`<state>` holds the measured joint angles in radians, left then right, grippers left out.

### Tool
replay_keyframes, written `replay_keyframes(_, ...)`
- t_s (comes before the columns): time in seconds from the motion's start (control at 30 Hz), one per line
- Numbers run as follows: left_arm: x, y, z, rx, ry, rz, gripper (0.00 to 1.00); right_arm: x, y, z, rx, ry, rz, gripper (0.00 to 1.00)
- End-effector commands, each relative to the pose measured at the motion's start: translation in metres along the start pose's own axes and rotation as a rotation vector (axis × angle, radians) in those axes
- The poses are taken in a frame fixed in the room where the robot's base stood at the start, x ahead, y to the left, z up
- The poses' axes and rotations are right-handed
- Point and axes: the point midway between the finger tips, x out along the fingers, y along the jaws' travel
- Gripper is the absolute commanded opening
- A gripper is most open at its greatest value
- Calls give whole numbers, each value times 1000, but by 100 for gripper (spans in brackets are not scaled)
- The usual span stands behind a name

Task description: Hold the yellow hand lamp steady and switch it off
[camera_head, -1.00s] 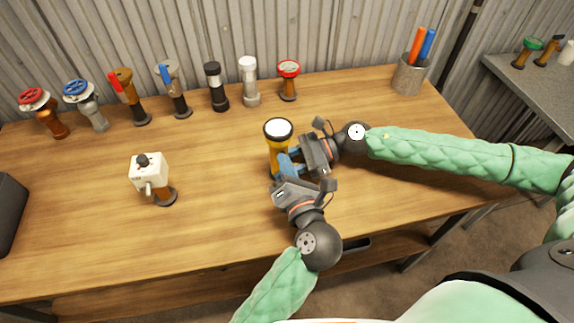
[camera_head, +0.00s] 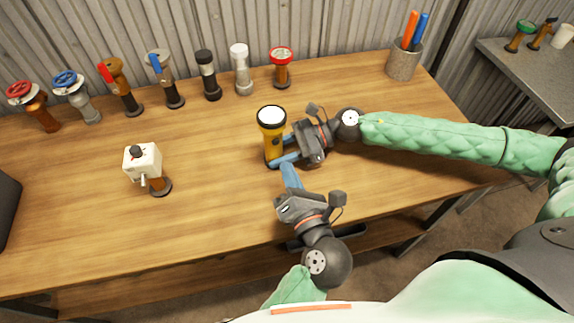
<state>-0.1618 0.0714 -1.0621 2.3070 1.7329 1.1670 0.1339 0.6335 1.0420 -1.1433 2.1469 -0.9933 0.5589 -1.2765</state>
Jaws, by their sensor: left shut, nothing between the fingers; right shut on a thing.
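The yellow hand lamp (camera_head: 272,138) stands upright on the wooden table, with a black rim and a pale white lens facing up. I cannot tell from the lens whether it is lit. My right gripper (camera_head: 279,158) is shut on the lamp's lower body from the right side. My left gripper (camera_head: 287,168) is shut and empty, its blue fingers pointing at the lamp from the front, close to the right gripper's fingers. Its fingertips look apart from the lamp. The lamp's switch is not clearly visible.
Several valves and lamp-like fittings line the back of the table, including a red-topped one (camera_head: 282,72). A white box fitting (camera_head: 143,160) stands at the left. A grey cup (camera_head: 404,63) holds an orange and a blue stick. The table's front left is clear.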

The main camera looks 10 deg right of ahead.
Motion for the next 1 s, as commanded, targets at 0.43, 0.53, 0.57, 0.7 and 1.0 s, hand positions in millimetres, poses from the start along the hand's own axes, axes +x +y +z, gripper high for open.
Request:
replay_keyframes(0.43,-1,0,0,0,0,0,0,0,0,0,0,0,0,65)
replay_keyframes(0.53,0,0,0,0,0,0,0,0,0,0,0,0,0,65)
replay_keyframes(0.57,0,0,0,0,0,0,0,0,0,0,0,0,0,65)
replay_keyframes(0.7,0,0,0,0,0,0,0,-3,0,0,0,0,-1,65)
replay_keyframes(1.0,0,0,0,0,0,0,0,-45,0,-1,2,2,-2,65)
